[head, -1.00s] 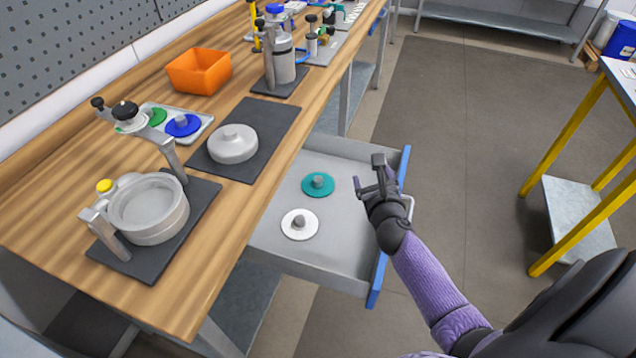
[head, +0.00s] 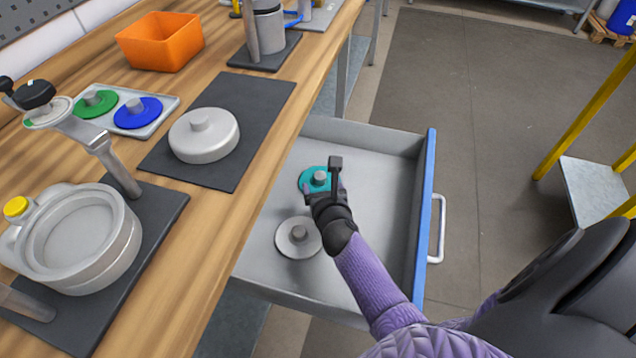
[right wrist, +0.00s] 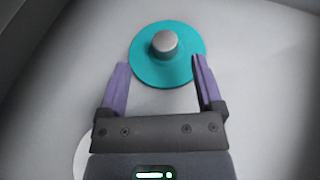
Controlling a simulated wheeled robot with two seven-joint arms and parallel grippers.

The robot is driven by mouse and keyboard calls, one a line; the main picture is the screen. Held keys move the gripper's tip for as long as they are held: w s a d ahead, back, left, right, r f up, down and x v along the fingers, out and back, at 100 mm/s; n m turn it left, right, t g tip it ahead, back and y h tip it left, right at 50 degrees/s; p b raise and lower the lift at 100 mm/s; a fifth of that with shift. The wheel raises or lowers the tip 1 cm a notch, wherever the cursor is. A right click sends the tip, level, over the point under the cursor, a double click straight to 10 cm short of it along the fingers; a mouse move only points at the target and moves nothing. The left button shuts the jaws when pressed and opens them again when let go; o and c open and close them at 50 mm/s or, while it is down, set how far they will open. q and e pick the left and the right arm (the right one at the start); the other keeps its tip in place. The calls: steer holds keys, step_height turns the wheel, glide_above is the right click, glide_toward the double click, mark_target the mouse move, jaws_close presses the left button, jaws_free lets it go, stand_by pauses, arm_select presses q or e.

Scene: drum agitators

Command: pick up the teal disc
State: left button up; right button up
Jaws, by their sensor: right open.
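The teal disc (head: 313,179) with a grey knob lies flat in the open drawer, toward its back left. It also shows in the right wrist view (right wrist: 143,66), just ahead of the fingertips. My right gripper (head: 322,182) is over the drawer beside the disc and partly covers it in the head view. In the right wrist view my right gripper (right wrist: 160,62) is open, with its purple fingers apart and nothing held between them. The knob stands a little ahead of the gap between the fingertips. My left gripper is not in view.
The bench on the left holds a round lid (head: 203,143), a pot (head: 70,240), an orange bin (head: 160,42) and a tray (head: 161,103) with green and blue discs.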

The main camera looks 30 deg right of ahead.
mark_target(321, 179)
steer(key=b+x, duration=0.2)
steer(key=x, duration=0.1)
steer(key=b+x, duration=0.1)
steer(key=x, duration=0.2)
steer(key=shift+s+d+f+b, duration=0.25)
steer(key=shift+f+b, duration=0.1)
steer(key=shift+w+r, duration=0.1)
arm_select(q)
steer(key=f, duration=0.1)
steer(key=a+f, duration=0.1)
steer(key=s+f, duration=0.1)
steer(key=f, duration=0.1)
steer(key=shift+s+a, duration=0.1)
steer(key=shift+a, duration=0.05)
arm_select(e)
steer(key=shift+r, duration=0.1)
steer(key=shift+c, duration=0.2)
steer(key=c, duration=0.5)
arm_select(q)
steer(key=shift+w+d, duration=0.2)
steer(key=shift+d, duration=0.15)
arm_select(e)
jaws_close()
